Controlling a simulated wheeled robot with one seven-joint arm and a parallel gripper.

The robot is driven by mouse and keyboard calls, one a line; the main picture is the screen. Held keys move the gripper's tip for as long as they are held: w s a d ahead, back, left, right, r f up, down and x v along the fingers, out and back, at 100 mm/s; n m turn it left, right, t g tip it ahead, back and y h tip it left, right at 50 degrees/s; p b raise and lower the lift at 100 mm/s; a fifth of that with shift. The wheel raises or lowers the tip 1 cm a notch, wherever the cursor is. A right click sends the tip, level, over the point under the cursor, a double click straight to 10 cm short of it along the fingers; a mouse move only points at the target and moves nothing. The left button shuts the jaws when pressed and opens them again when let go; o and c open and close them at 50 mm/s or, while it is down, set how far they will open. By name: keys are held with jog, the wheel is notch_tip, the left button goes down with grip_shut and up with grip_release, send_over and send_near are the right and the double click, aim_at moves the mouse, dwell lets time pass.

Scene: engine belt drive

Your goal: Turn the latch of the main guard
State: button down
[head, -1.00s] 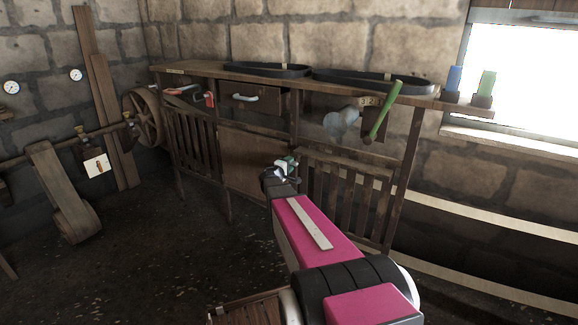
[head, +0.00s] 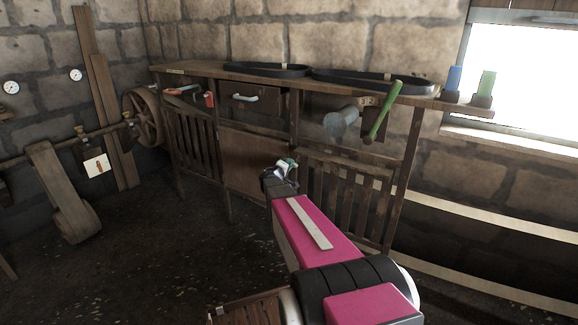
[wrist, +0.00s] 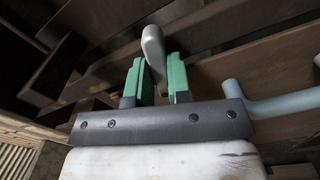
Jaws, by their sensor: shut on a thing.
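The latch is a pale grey, round-ended lever (wrist: 153,48) in the wrist view, standing between the two green fingertips. My gripper (wrist: 160,78) is shut on it; the fingers lie on either side of the lever. In the head view my gripper (head: 286,165) is at the front of the wooden bench frame, between the brown panel and the right slatted panel. The lever is small there and partly hidden by the fingers. The main guard appears to be the slatted wooden panel (head: 345,190) to the right, but its link to the latch is unclear.
Black belts (head: 365,84) lie on the bench top. A blue-grey bar (wrist: 270,104) is close to the gripper's right in the wrist view. Open floor is at left.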

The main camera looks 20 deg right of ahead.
jog(key=shift+m, duration=7.1)
jog(key=c, duration=1.1)
grip_release()
jog(key=shift+o, duration=0.2)
jog(key=v, duration=1.1)
